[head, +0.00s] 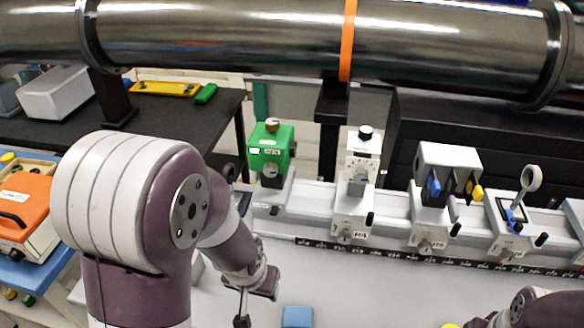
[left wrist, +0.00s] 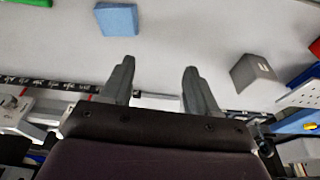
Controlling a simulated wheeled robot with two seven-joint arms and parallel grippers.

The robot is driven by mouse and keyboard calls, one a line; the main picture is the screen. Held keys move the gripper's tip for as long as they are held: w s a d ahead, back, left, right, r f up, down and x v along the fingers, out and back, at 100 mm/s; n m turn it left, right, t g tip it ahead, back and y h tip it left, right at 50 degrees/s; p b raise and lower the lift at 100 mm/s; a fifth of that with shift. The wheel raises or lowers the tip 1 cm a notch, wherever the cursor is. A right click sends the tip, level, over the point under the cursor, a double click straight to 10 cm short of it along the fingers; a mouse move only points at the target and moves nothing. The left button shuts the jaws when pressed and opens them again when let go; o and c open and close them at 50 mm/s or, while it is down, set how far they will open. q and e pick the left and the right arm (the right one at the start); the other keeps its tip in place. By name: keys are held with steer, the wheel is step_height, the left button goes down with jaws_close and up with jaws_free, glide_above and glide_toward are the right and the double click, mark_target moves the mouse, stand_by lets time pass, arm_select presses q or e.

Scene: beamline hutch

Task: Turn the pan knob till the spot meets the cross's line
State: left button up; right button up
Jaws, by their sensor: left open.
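Several instruments stand on a pale rail. A green unit (head: 268,150) has a brown knob (head: 272,125) on top. A white unit (head: 363,165) has a dial face and a black knob (head: 366,132) on top. Their labels are too small to read, so I cannot tell which is the pan knob. I can make out no spot or cross. My left gripper (left wrist: 158,68) is open and empty over the pale bench top, in front of the rail. My right arm shows at the lower right of the head view; its jaws cannot be made out.
A blue block (head: 297,317) lies on the bench, also in the left wrist view (left wrist: 117,19), with a grey block (left wrist: 254,75). A steel pipe (head: 230,35) crosses above the rail. A white box unit (head: 447,165) and a ring-topped mount (head: 531,179) stand farther right.

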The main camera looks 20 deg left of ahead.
arm_select(q)
steer(key=w+a+n+t+y, duration=0.2)
steer(key=w+a+t, duration=0.2)
steer(key=t, duration=0.1)
steer(key=n+t+y, duration=0.1)
steer(key=t+y, duration=0.1)
steer(key=t, duration=0.8)
glide_toward(269, 171)
steer(key=p+x, duration=0.1)
steer(key=x, duration=0.8)
steer(key=shift+w+a+f, duration=0.1)
steer(key=shift+w, duration=0.2)
steer(key=c, duration=1)
steer(key=shift+f+m+h+b, duration=0.3)
steer(key=shift+m+b, duration=0.2)
steer(key=shift+b, duration=0.2)
steer(key=shift+c, duration=0.2)
steer(key=shift+r+m, duration=0.2)
steer(key=shift+m, duration=0.1)
steer(key=shift+r, duration=0.15)
